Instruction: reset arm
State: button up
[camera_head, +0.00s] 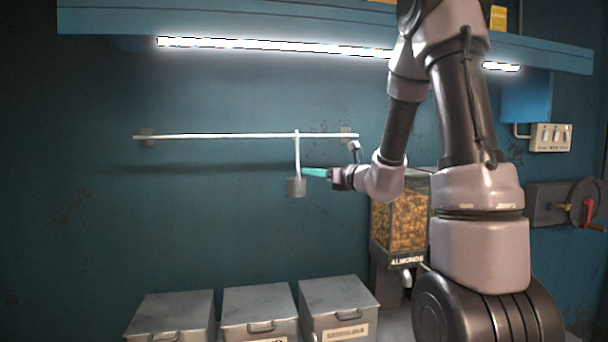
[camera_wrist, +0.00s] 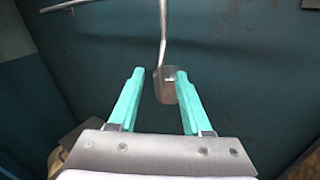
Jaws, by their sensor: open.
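My gripper (camera_head: 316,172) is at the end of my arm, pointing left in the head view, near a hanging ladle (camera_head: 297,187). The ladle has a long thin handle and a small metal cup, and it hangs from a white wall rail (camera_head: 220,136). In the wrist view the two green fingers of my gripper (camera_wrist: 155,82) are spread apart. The ladle's cup (camera_wrist: 167,92) shows between and beyond the fingertips, close to the right one. I cannot tell whether finger and ladle touch. Nothing is clamped between the fingers.
An almond dispenser (camera_head: 402,222) stands behind and below my forearm. Several grey lidded bins, including a left one (camera_head: 172,312) and a right one (camera_head: 338,300), stand below. A lit blue shelf (camera_head: 250,22) runs overhead. A red-handled crank (camera_head: 584,205) is at the right. The wall left of the ladle is clear.

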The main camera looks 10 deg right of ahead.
jog(key=s+a+r+n+g+y, duration=0.1)
jog(key=s+a+r+n+g, duration=0.1)
jog(key=s+a+n+g, duration=0.5)
jog(key=s+a+r+n+g+y, duration=0.1)
jog(key=s+a+n+g, duration=0.15)
jog(key=s+n, duration=0.8)
jog(key=s+d+n+t+h, duration=0.1)
jog(key=s+d+n+h, duration=0.8)
jog(key=s+d, duration=0.2)
jog(key=shift+s+d+n, duration=0.25)
jog(key=shift+s+n, duration=0.1)
jog(key=shift+s, duration=0.6)
